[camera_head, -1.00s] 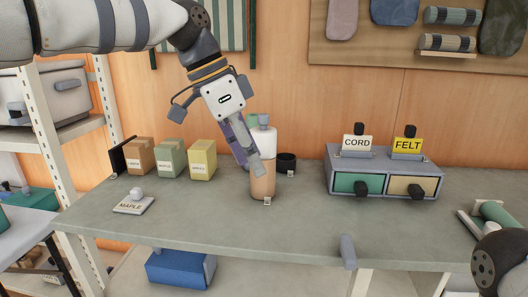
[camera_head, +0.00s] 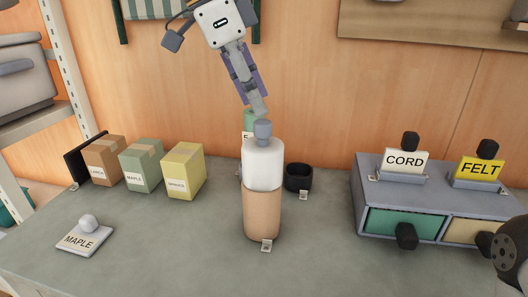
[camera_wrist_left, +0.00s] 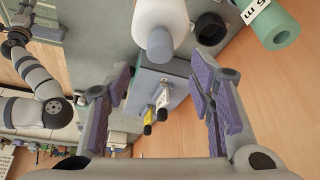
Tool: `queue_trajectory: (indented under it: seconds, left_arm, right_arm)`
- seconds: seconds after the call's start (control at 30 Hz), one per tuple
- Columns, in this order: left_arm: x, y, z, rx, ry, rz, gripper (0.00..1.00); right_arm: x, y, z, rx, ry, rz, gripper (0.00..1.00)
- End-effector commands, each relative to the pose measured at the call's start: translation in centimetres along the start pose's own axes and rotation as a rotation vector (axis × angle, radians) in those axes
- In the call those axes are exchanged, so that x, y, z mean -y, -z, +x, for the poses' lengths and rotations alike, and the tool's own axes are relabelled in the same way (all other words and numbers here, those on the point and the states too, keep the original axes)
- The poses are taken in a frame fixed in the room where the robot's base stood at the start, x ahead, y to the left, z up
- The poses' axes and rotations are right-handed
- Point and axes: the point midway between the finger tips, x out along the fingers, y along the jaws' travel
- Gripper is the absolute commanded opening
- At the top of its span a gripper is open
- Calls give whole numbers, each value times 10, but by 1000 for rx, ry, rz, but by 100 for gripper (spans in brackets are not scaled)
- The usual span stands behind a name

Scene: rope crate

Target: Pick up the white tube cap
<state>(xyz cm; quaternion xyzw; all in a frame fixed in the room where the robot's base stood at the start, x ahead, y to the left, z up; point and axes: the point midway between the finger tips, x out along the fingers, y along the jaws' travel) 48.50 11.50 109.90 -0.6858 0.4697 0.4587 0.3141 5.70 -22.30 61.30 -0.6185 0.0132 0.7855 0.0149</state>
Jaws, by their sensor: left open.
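The white tube cap (camera_head: 263,165) sits upright on a tan tube (camera_head: 262,212) on the bench, with a grey knob (camera_head: 263,132) on its top. My left gripper (camera_head: 258,108) is open and empty, its tips just above the knob in the head view. In the left wrist view the cap (camera_wrist_left: 158,14) and its knob (camera_wrist_left: 160,45) lie beyond the spread purple-padded fingers of the left gripper (camera_wrist_left: 160,85), not between the pads. What looks like my right gripper (camera_wrist_left: 22,14) is small at the top left there; its jaws are unclear.
A black cup (camera_head: 299,178) stands right of the tube, and a green roll (camera_wrist_left: 277,27) stands behind it. Several cartons (camera_head: 182,170) stand to the left. A drawer unit (camera_head: 366,195) with CORD and FELT signs stands to the right. The bench front is mostly clear.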

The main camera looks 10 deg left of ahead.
Motion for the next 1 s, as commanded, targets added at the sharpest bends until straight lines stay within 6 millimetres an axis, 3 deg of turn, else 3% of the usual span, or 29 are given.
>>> queue_trajectory:
  seconds: [0.3, 0.57, 0.8, 1.0]
  left_arm:
    - [-2, -7, 51, -1, 0, 1, 49]
    - [-2, -6, 56, -2, 3, 0, 49]
    - [-2, -6, 56, -1, 2, 1, 0]
    - [-2, -6, 56, -1, 2, 1, 0]
  right_arm:
    - [0, 2, -2, -7, 0, 0, 40]
    - [0, 2, -2, -7, 0, 0, 40]
    - [0, 2, -2, -7, 0, 0, 40]
    - [0, 2, -1, -7, 0, 0, 40]
